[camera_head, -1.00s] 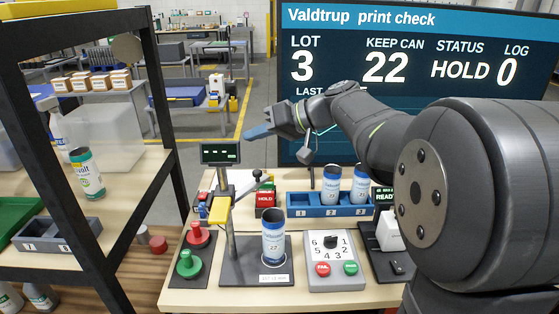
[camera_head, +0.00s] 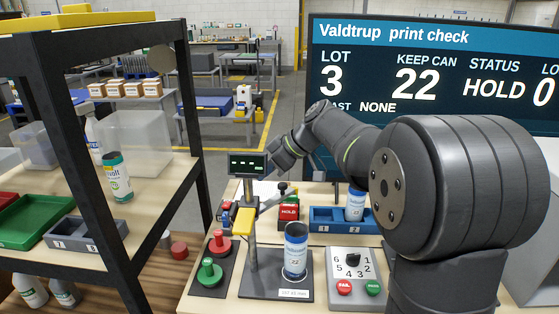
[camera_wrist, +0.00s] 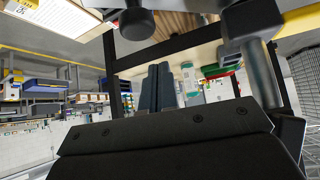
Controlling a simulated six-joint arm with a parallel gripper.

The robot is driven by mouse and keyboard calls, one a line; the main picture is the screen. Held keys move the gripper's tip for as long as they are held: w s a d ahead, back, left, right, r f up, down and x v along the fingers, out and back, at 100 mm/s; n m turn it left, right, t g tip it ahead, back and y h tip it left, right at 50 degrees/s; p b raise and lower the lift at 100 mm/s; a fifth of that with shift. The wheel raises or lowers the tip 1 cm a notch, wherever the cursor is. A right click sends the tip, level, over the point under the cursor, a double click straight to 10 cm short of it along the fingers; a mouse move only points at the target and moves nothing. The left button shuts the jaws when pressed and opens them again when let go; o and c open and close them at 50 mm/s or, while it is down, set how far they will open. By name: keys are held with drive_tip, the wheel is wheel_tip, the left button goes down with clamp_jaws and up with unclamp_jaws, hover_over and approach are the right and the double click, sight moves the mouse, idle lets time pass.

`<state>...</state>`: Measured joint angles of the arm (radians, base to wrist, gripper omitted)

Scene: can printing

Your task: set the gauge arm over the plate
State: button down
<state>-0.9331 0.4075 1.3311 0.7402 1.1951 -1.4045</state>
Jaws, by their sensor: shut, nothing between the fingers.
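The gauge stand has a metal post, a yellow block (camera_head: 244,221) and a small dark readout (camera_head: 248,163) at its top. A lever with a black ball end (camera_head: 283,188) reaches to the right and back. The dark base plate (camera_head: 262,286) carries a white-and-blue can (camera_head: 295,252), upright, with the yellow block to its left. My gripper hangs behind the readout in the head view, its fingertips hidden there. In the wrist view its fingers (camera_wrist: 158,88) are together and empty. A dark knob (camera_wrist: 137,20) and a grey post (camera_wrist: 265,75) show close by.
Red (camera_head: 220,243) and green (camera_head: 209,272) knobbed pieces stand left of the plate. A dial box (camera_head: 352,272) with FAIL and PASS buttons is to the right. A blue can rack (camera_head: 327,220) is behind. A dark-framed shelf (camera_head: 121,262) stands at left.

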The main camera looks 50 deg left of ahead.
sight(280, 185)
drive_tip(key=shift+w+d+f, duration=0.3)
drive_tip(key=shift+w+d, duration=0.2)
drive_tip(key=shift+d, duration=0.3)
drive_tip(key=shift+w+d+f, duration=0.3)
drive_tip(key=shift+w+d, duration=0.15)
drive_tip(key=shift+d, duration=0.3)
drive_tip(key=shift+d, duration=0.1)
drive_tip(key=d+m+t, duration=0.1)
drive_tip(key=d+m, duration=0.1)
drive_tip(key=d+m+t, duration=0.2)
drive_tip(key=s+d+m+t+y, duration=0.1)
drive_tip(key=d+m, duration=0.1)
drive_tip(key=shift+s+d, duration=0.1)
drive_tip(key=shift+d, duration=0.25)
drive_tip(key=shift+s+d, duration=0.45)
drive_tip(key=shift+d, duration=0.15)
